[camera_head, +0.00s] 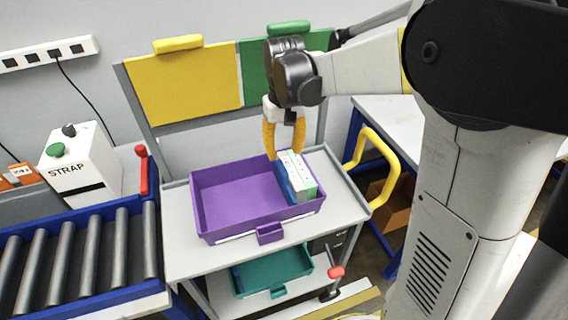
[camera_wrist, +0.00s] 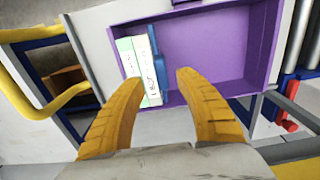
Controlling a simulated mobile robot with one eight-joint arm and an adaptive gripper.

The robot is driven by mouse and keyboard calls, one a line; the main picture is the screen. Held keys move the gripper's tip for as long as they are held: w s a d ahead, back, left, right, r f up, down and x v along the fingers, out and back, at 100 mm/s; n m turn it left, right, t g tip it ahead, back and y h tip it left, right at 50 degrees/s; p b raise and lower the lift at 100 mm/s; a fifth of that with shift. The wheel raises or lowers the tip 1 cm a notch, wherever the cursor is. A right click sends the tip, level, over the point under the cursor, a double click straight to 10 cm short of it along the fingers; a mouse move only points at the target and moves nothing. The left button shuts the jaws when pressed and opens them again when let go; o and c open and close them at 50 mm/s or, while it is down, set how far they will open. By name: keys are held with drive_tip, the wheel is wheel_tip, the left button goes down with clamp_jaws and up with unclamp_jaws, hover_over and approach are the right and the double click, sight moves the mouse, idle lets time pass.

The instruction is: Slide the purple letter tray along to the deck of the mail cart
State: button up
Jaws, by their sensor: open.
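The purple letter tray (camera_head: 237,184) sits on the grey top deck of the mail cart (camera_head: 186,257). It holds upright blue, white and green items (camera_head: 296,176) at its right end. My gripper (camera_head: 284,155), with yellow fingers, is open above the tray's back right part, beside those items. In the wrist view, the open fingers (camera_wrist: 152,85) point toward the tray (camera_wrist: 205,45) and the items (camera_wrist: 140,68) show beyond and between them. I see nothing held between the fingers. Whether a fingertip touches the tray wall is not clear.
A roller conveyor (camera_head: 90,245) with blue sides stands left of the cart, with a STRAP box (camera_head: 82,165) behind it. A teal tray (camera_head: 270,272) lies on the lower shelf. Yellow (camera_head: 185,85) and green panels rise behind the deck. A yellow handle (camera_head: 376,165) is at the right.

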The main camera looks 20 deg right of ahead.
drive_tip(key=shift+r, duration=1.7)
drive_tip(key=s+r+t, duration=0.1)
drive_tip(key=s+t, duration=0.6)
drive_tip(key=s, duration=1)
drive_tip(key=shift+s+a+r, duration=0.15)
drive_tip(key=shift+s+r, duration=0.05)
